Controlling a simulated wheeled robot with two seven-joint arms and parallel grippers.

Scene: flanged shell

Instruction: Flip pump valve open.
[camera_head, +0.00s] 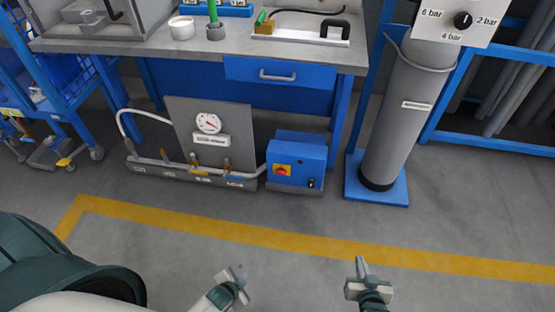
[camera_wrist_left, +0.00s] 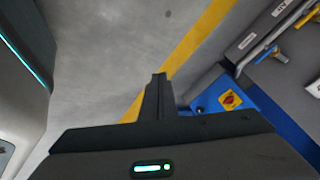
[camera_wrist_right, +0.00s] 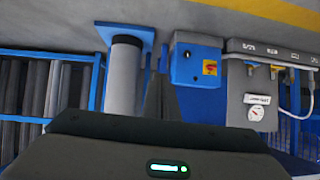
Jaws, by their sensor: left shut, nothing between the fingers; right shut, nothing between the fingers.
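A low valve unit (camera_head: 215,130) with a pressure gauge (camera_head: 208,123) stands on the floor below the workbench. A valve handle also shows in the left wrist view (camera_wrist_left: 307,17). The blue pump box (camera_head: 297,158) with a red and yellow switch (camera_head: 282,170) joins the pipe's right end. My left gripper (camera_head: 238,272) and my right gripper (camera_head: 361,264) are shut and empty, in front of the unit and apart from it.
A grey cylinder (camera_head: 405,115) on a blue base stands right of the pump, under a pressure dial (camera_head: 463,20). The workbench (camera_head: 200,46) overhangs the unit. A blue rack (camera_head: 60,70) is at left. Floor around the yellow line (camera_head: 230,232) is clear.

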